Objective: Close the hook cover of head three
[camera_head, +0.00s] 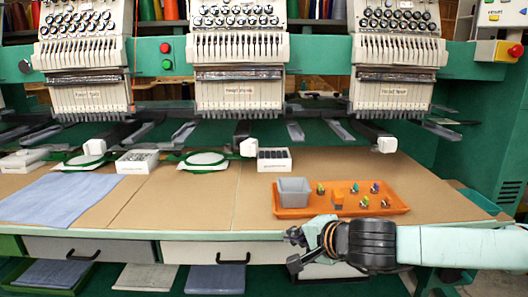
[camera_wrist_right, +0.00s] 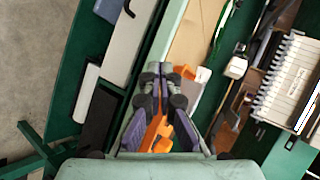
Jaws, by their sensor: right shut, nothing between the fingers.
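Three embroidery heads stand in a row in the head view. The middle head (camera_head: 238,92) has a label that seems to read head three, but it is small. Below it a dark lower arm ends in a white block (camera_head: 249,147). I cannot tell whether this block is the hook cover, or whether the cover is open. My right gripper (camera_head: 292,250) is low at the table's front edge, pointing left, below the orange tray and apart from the heads. In the wrist view its fingers (camera_wrist_right: 165,71) are together and empty. My left gripper is not in view.
An orange tray (camera_head: 405,210) holds a grey bin (camera_head: 294,191) and several small coloured items. A white box (camera_head: 273,160), hoops and a blue cloth (camera_head: 60,197) lie on the table. Drawers (camera_head: 208,253) sit below the table's front edge. The table's brown middle (camera_head: 190,210) is clear.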

